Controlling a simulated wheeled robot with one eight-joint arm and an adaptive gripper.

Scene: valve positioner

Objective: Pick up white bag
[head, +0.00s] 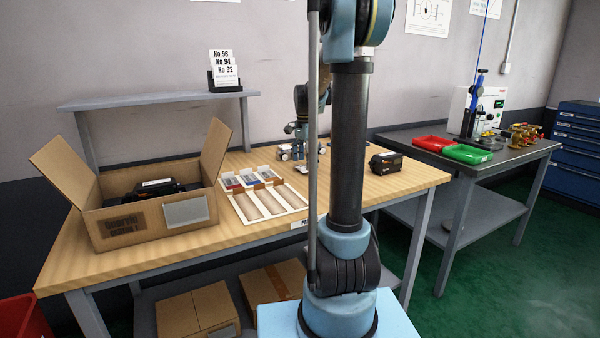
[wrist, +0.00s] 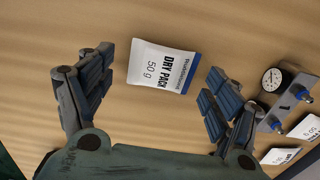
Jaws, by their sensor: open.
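The white bag (wrist: 161,68) lies flat on the wooden table. It is a small packet with a blue edge and the words "DRY PACK 50 g", seen in the wrist view. My gripper (wrist: 158,83) is open above it, one finger to the left of the bag and the other to its right. The fingers look apart from the bag.
On the table (head: 200,250) stand an open cardboard box (head: 150,222), a compartment tray (head: 268,205) and a black device (head: 385,162). A side bench (head: 500,158) holds red and green trays.

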